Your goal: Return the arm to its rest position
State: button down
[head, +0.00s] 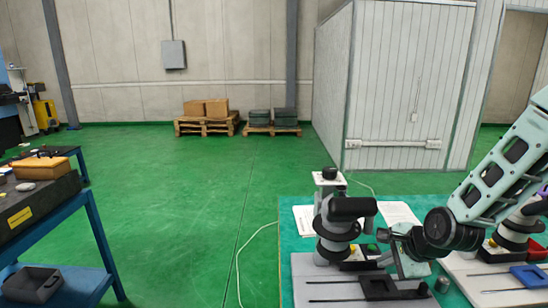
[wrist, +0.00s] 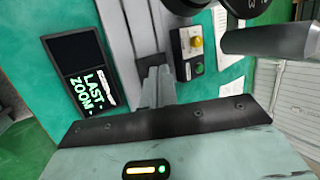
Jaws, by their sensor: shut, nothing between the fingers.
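My arm (head: 500,180) reaches in from the right over the green-topped table, its wrist bent down. My gripper (head: 390,250) is low over the left machine on the table, partly hidden by clutter in the head view. In the wrist view the gripper's fingers (wrist: 158,88) are together with nothing seen between them. A small control box (wrist: 190,50) with a yellow knob and a green button lies beside the fingers. I cannot tell whether the fingers touch anything.
A microscope-like device (head: 333,225) stands left of the gripper, and a similar one (head: 515,230) stands to the right. A blue bench (head: 95,230) is at left. Green floor (head: 190,190) between is clear.

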jog(key=s+a+r+n+g, duration=0.3)
jog(key=s+a+r+n, duration=0.3)
jog(key=s+a+n, duration=0.5)
jog(key=s+r+n+g+h, duration=0.1)
jog(key=s+r+n, duration=0.1)
jog(key=s+n, duration=0.5)
jog(key=s+a+r+n+g+h, duration=0.1)
jog(key=s+r+n+g, duration=0.1)
jog(key=s+n, duration=0.4)
jog(key=s+r, duration=0.1)
jog(key=s, duration=0.4)
jog(key=shift+s+a+n, duration=0.15)
jog(key=shift+s+n, duration=0.25)
